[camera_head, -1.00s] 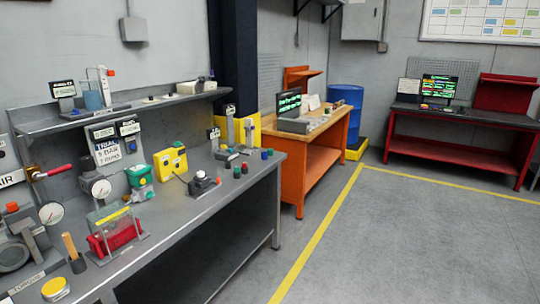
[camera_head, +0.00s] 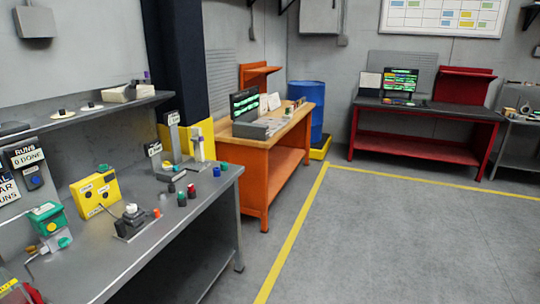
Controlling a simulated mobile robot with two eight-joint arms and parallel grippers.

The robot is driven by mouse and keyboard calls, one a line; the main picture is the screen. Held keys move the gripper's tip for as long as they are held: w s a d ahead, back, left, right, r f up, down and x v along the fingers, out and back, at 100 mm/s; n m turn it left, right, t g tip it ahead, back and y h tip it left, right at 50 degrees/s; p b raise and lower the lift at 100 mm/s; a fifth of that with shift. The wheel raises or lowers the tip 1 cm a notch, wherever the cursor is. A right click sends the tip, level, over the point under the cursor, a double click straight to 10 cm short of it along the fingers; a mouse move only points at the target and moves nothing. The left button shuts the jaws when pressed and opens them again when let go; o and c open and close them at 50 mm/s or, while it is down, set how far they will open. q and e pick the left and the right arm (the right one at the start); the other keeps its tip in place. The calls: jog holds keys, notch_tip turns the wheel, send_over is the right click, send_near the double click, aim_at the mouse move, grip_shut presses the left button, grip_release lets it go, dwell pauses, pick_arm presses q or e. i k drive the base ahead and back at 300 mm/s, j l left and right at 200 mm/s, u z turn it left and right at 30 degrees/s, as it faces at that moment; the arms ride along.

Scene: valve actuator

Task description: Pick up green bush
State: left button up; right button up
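Several small coloured cylinders stand on the grey workbench (camera_head: 150,260), near its right end. A green one (camera_head: 224,166) stands at the back right, next to a blue one (camera_head: 217,172). A dark green one (camera_head: 182,199) stands further forward, beside a red one (camera_head: 192,191). They are too small to tell which is the bush. Neither of my grippers shows in the head view.
A black-and-grey fixture (camera_head: 132,222), a yellow box (camera_head: 96,191) and a green-topped device (camera_head: 48,222) stand on the workbench. An orange bench (camera_head: 262,165), blue drum (camera_head: 315,106) and red table (camera_head: 418,150) stand beyond. The floor at right is clear.

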aim_at(224, 164)
jog(key=i, duration=1.65)
jog(key=i+l+u, duration=0.25)
jog(key=i+u, duration=0.15)
jog(key=i, duration=0.3)
jog(key=i+l+u, duration=0.4)
jog(key=i, duration=0.3)
jog(key=i+l+u, duration=0.4)
jog(key=i+l, duration=0.15)
jog(key=l, duration=0.15)
